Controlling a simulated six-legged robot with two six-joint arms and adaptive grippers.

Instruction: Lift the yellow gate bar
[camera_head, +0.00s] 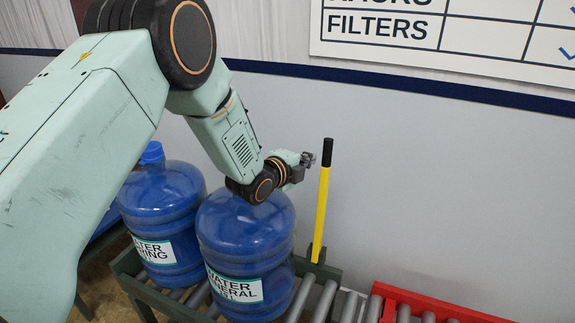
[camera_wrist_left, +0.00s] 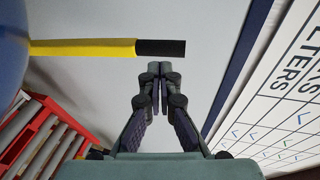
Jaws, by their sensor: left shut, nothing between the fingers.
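The yellow gate bar (camera_head: 321,210) stands nearly upright at the end of the roller section, with a black grip at its top. In the left wrist view the bar (camera_wrist_left: 85,48) lies across the upper left, its black end just beyond my fingertips. My left gripper (camera_head: 308,158) is shut and empty, just left of the black grip in the head view. In the wrist view its closed fingers (camera_wrist_left: 160,68) point at the black grip. I cannot tell whether they touch it. My right gripper is not in view.
Two blue water jugs (camera_head: 245,245) (camera_head: 165,215) stand on the green-framed roller conveyor (camera_head: 306,303), under and beside my left arm. A red-framed roller section (camera_head: 430,304) lies to the right. A grey wall with a chart (camera_head: 450,28) is behind. Space right of the bar is clear.

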